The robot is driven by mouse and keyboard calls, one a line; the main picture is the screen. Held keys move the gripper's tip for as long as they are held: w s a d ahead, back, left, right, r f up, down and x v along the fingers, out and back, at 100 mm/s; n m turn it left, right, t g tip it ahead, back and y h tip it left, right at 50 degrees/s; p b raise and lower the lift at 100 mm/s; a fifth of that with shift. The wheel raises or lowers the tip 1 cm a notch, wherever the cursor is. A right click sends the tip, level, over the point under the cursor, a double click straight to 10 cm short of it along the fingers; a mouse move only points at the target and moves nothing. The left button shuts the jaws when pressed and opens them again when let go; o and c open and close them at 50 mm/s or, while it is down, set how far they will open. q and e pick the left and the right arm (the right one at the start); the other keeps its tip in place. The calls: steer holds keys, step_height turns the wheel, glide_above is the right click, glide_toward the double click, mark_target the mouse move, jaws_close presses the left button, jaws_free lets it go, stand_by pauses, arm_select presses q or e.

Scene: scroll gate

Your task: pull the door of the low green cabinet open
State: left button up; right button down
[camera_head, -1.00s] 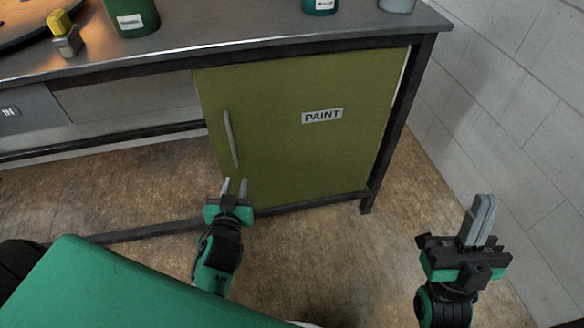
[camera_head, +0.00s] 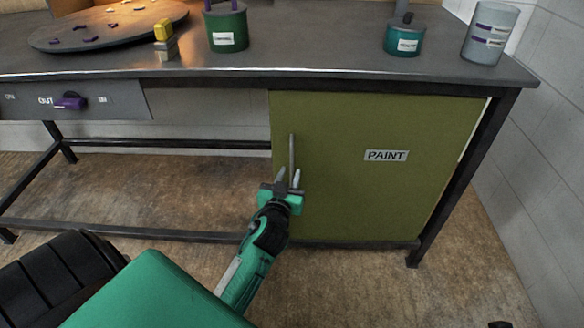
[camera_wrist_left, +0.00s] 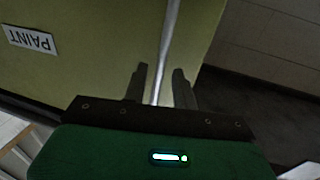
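The low green cabinet has a flat door (camera_head: 400,125) with a PAINT label (camera_head: 386,155); the door looks closed. A thin upright metal bar handle (camera_head: 292,152) is near the door's left edge. It also shows in the left wrist view (camera_wrist_left: 170,38). My left gripper (camera_head: 288,178) is at the handle's lower end. In the left wrist view its two dark fingers (camera_wrist_left: 159,88) stand one on each side of the bar, with gaps visible, so it is open around the handle. Only a dark sliver, probably my right gripper, shows at the bottom right edge.
The cabinet sits under a grey workbench (camera_head: 350,68) with dark legs. On top are a round tray (camera_head: 60,38), a green canister (camera_head: 226,30), a teal pot (camera_head: 404,40) and a grey cup (camera_head: 488,35). A block wall is at right. Floor in front is open.

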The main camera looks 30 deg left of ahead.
mark_target(291, 170)
arm_select(q)
steer(key=shift+x, duration=1.75)
jaws_close()
